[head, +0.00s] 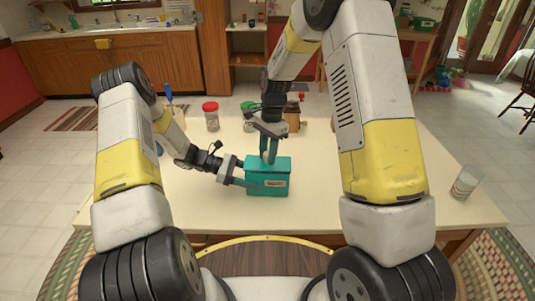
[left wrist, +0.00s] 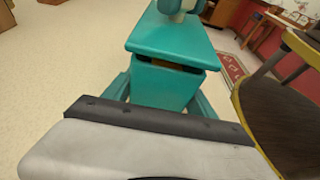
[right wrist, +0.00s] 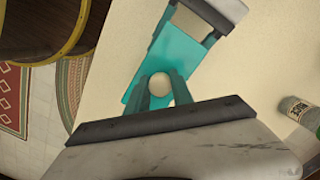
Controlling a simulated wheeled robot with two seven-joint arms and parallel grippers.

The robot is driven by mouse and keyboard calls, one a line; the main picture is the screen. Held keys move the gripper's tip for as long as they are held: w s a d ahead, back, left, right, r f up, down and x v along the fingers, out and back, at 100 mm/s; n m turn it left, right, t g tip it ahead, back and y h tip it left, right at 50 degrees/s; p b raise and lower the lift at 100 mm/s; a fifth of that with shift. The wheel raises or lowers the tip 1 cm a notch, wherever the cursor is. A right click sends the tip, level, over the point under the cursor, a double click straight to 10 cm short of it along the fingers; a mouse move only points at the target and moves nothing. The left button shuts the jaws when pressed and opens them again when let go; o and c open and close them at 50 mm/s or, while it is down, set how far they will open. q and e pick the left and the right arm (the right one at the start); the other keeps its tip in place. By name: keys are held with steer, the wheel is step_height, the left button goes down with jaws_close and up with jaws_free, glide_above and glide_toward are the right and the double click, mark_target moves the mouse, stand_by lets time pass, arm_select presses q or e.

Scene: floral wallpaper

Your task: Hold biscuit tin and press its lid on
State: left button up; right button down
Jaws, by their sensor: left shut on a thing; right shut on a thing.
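The teal biscuit tin (head: 268,187) stands upright near the front middle of the table. My left gripper (head: 243,173) is shut on the tin's body from the left; its fingers flank the body in the left wrist view (left wrist: 163,98). The teal lid (head: 268,164) sits over the tin's top. In the left wrist view the lid (left wrist: 172,38) shows a dark gap under its near edge. My right gripper (head: 268,150) points down from above and is shut on the lid's pale round knob (right wrist: 158,84). The lid's far side is hidden.
Behind the tin stand a red-lidded jar (head: 211,117), a green-lidded jar (head: 248,120) and a brown wooden object (head: 292,119). A glass container (head: 465,183) stands at the table's right edge. The tabletop (head: 215,212) is clear left of the tin.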

steer(key=shift+f, duration=0.35)
stand_by(1.1)
steer(key=c, duration=0.6)
jaws_free()
steer(key=shift+o, duration=0.2)
steer(key=shift+r, duration=0.1)
steer(key=shift+r, duration=2.9)
jaws_close()
